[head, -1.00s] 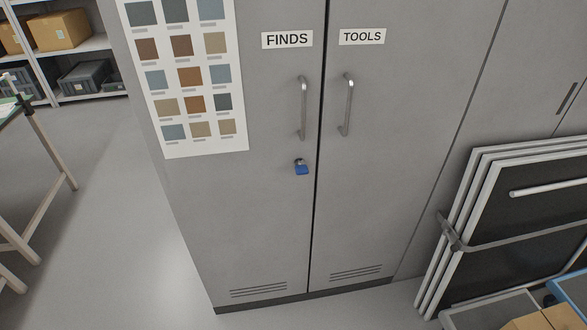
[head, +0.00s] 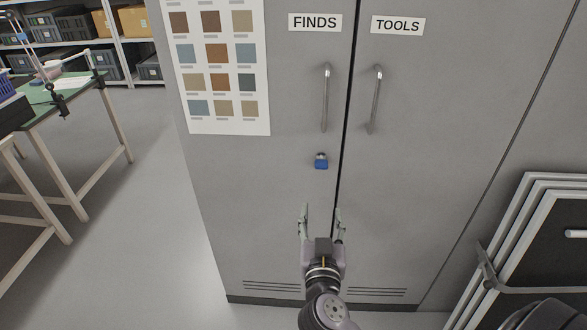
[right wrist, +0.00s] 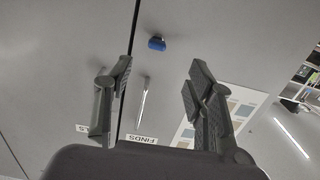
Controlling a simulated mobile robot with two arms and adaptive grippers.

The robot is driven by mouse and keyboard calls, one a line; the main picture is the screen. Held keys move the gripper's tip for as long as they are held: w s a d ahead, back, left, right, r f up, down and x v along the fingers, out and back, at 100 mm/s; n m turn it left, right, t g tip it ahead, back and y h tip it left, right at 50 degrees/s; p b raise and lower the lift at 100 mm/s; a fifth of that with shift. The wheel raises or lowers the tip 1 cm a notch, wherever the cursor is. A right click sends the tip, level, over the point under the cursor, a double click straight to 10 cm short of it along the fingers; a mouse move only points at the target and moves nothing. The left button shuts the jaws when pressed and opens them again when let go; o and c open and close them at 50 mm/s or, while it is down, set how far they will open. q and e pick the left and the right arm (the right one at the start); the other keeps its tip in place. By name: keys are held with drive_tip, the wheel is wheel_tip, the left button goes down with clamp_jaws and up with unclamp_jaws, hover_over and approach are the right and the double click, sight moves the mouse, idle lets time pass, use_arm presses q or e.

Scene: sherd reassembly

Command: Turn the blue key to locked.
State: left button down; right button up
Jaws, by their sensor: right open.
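The blue key (head: 321,163) sits in its lock on the left cabinet door (head: 270,215), the one labelled FINDS (head: 315,22), below that door's handle (head: 325,100). The key's exact turn is too small to tell. My right gripper (head: 322,208) is open and empty in front of the doors, a little below the key in the head view. In the right wrist view the blue key (right wrist: 157,43) shows beyond the gap between the open fingers (right wrist: 155,80), apart from them. My left gripper is not in view.
The right door, labelled TOOLS (head: 397,26), has its own handle (head: 375,100); both doors are closed. Framed panels (head: 530,230) lean at the right. A green-topped table (head: 70,95) stands at the left. The floor (head: 160,220) between table and cabinet is clear.

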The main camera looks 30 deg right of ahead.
drive_tip(key=r, duration=0.1)
drive_tip(key=p, duration=0.2)
approach(321, 169)
drive_tip(key=p+x, duration=0.2)
drive_tip(key=x, duration=0.9)
drive_tip(key=shift+w+d+r, duration=0.1)
drive_tip(key=shift+w+d, duration=0.1)
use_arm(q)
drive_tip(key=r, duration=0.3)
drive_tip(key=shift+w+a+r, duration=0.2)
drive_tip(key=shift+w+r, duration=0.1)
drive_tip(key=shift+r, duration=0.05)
use_arm(e)
drive_tip(key=shift+c, duration=0.5)
drive_tip(key=c, duration=1.1)
